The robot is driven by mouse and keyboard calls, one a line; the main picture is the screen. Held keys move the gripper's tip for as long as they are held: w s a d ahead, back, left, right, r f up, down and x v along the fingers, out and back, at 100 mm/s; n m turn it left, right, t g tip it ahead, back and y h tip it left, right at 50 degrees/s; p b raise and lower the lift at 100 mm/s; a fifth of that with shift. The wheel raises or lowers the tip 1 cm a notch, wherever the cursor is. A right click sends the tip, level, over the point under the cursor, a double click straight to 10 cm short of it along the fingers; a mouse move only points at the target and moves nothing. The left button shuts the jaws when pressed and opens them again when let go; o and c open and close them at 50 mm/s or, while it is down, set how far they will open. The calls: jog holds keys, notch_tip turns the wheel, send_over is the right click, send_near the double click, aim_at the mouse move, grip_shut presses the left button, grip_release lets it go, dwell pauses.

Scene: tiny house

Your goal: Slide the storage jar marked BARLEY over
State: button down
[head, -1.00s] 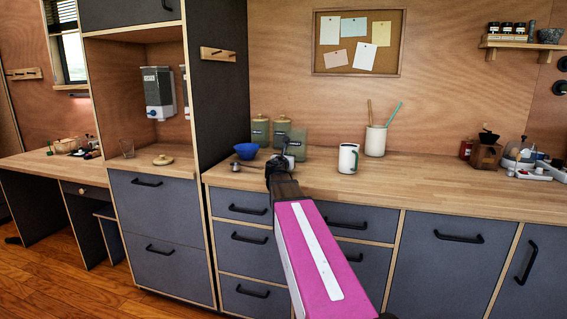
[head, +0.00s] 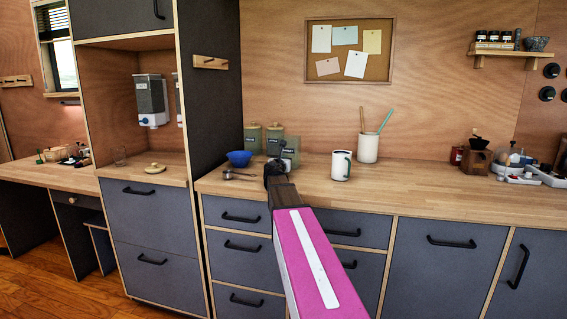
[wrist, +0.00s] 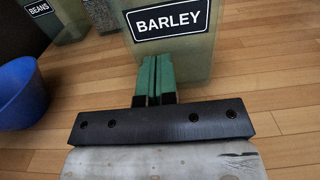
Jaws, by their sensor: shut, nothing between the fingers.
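The BARLEY jar (wrist: 192,62) is greenish and see-through, with a black label, and stands upright on the wooden counter. In the wrist view it is straight ahead of my gripper (wrist: 156,72). My gripper's green fingers are shut together and empty, low in front of the jar under its label. I cannot tell whether the fingertips touch it. In the head view the jar (head: 292,148) stands at the right of a group of similar jars, partly hidden by my gripper (head: 276,168).
A blue bowl (head: 239,158) and a BEANS jar (wrist: 52,18) stand left of the BARLEY jar. A white mug (head: 341,166) and a utensil crock (head: 367,148) stand to its right. The counter (head: 430,182) is clear further right, before the coffee grinder (head: 477,158).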

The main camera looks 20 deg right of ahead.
jog(key=x, duration=1.8)
jog(key=shift+w+d, duration=0.15)
jog(key=shift+w, duration=0.15)
jog(key=shift+s, duration=0.1)
jog(key=v, duration=2.4)
